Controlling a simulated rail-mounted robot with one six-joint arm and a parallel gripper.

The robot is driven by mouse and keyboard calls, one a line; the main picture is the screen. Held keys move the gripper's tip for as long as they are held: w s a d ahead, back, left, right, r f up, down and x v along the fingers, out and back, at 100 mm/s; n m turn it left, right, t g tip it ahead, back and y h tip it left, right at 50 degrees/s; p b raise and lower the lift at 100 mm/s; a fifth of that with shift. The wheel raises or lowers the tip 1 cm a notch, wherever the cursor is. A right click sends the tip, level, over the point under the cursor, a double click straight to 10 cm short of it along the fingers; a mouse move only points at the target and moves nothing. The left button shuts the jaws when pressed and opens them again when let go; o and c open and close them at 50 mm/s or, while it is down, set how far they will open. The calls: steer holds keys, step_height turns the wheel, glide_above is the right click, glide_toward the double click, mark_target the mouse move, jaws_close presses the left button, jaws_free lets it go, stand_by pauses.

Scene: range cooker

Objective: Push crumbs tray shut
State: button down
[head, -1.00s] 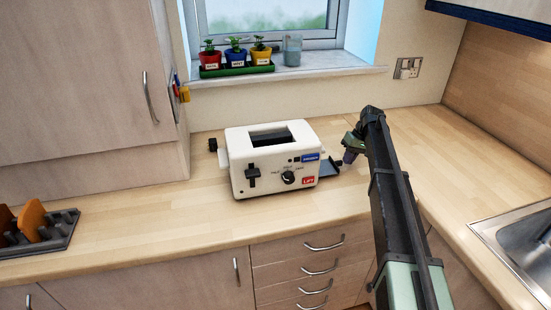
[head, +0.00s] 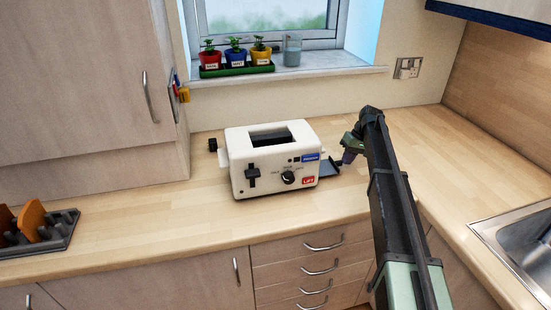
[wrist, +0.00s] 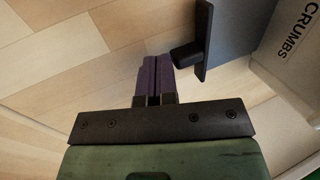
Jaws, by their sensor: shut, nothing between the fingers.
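The cream toaster (head: 270,160) stands on the worktop below the window. Its dark crumbs tray (head: 330,167) sticks out of the right side. In the wrist view the tray (wrist: 203,42) shows as a dark plate with a black knob (wrist: 186,54), standing out from the toaster side (wrist: 285,75) marked CRUMBS. My gripper (head: 349,157) is at the outer end of the tray, to the right of the toaster. In the wrist view its purple fingers (wrist: 153,75) are shut together and empty, with their tips beside the knob. I cannot tell whether they touch it.
A green tray of potted plants (head: 238,68) and a glass (head: 292,50) stand on the windowsill. A rack (head: 45,238) is at the left and a sink (head: 520,245) at the right. The worktop right of my gripper is clear.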

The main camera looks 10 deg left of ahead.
mark_target(322, 167)
steer(key=shift+s+a, duration=0.55)
steer(key=shift+a, duration=0.85)
steer(key=shift+s+a, duration=0.5)
steer(key=shift+a, duration=0.85)
steer(key=shift+s+a, duration=0.55)
steer(key=shift+a, duration=0.85)
steer(key=d+r+p, duration=0.1)
steer(key=r+p, duration=0.1)
steer(key=w+d+r+p, duration=0.1)
steer(key=d+r+p, duration=0.1)
steer(key=shift+w+d, duration=0.15)
steer(key=shift+w+d+r, duration=0.1)
steer(key=shift+d, duration=0.2)
steer(key=shift+m, duration=0.3)
steer(key=s+d+m+h, duration=0.1)
steer(key=s+d+h, duration=0.1)
steer(key=s, duration=1.7)
steer(key=s+d+f+m+t+h, duration=0.1)
steer(key=s+d+m, duration=0.1)
steer(key=s, duration=1.7)
steer(key=shift+d+m+h, duration=0.3)
steer(key=shift+d+h, duration=0.1)
steer(key=shift+d, duration=0.05)
steer(key=shift+f, duration=0.1)
